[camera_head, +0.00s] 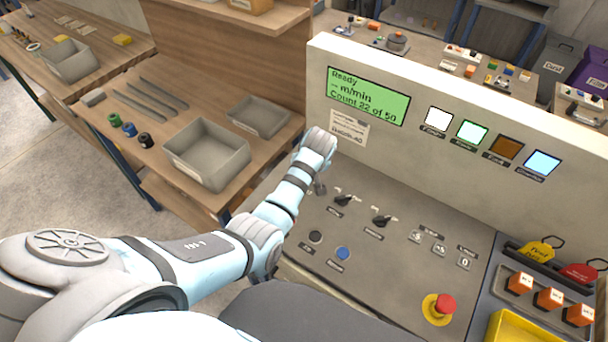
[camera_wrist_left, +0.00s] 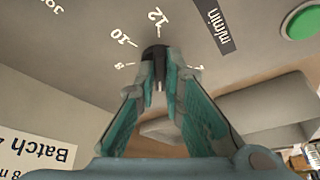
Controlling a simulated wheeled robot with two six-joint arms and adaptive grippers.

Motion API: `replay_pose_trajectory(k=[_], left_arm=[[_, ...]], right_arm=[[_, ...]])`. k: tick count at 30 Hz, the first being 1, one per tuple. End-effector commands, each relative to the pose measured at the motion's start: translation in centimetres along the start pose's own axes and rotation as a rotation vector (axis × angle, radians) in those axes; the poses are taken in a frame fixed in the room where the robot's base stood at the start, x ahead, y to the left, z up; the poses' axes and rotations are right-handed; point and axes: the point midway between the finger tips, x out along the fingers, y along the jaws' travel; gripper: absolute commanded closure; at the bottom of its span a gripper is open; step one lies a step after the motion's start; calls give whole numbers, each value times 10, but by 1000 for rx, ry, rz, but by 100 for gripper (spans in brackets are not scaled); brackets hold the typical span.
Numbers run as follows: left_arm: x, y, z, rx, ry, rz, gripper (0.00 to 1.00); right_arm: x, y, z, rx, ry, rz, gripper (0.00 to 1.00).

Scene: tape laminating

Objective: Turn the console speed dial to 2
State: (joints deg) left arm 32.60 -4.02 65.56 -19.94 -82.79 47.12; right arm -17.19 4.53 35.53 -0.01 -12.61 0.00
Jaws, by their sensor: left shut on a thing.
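The console (camera_head: 400,262) has a sloping grey panel with a display reading "Ready", "-- m/min" and "Count 22 of 50". My left gripper (camera_head: 319,187) reaches down to the panel's upper left corner, mostly hidden by its own wrist. In the left wrist view, my left gripper (camera_wrist_left: 158,75) is shut on the dark speed dial (camera_wrist_left: 155,53). Printed numbers 8, 10 and 12 and an "m/min" label (camera_wrist_left: 218,30) lie around the dial. A partly hidden mark is right of it. The fingers cover most of the dial, so its setting cannot be read.
Two black knobs (camera_head: 381,220) sit right of the gripper. A red emergency stop (camera_head: 441,305) is at the panel's front right. An upright display wall (camera_head: 450,180) rises behind. A side bench with a grey bin (camera_head: 207,180) stands left; a yellow tray (camera_head: 520,328) is at lower right.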

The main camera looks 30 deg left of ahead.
Motion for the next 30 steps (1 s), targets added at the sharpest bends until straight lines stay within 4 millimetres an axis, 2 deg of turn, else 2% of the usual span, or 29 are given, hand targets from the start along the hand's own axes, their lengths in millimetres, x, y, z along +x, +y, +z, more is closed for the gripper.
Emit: replay_pose_trajectory(k=[8, 17, 23, 30], left_arm=[[3, 3, 1, -238, -2, -100, 100], [6, 6, 0, -503, 0, -209, 100], [9, 8, 0, -679, 1, -281, 100], [13, 9, 0, -888, 0, -367, 100]], right_arm=[[13, -1, 1, 0, 0, 0, 60], [41, -3, 4, 0, 0, 0, 60], [70, -5, 7, 0, 0, 1, 60], [120, -8, 12, 0, 0, 1, 60]])
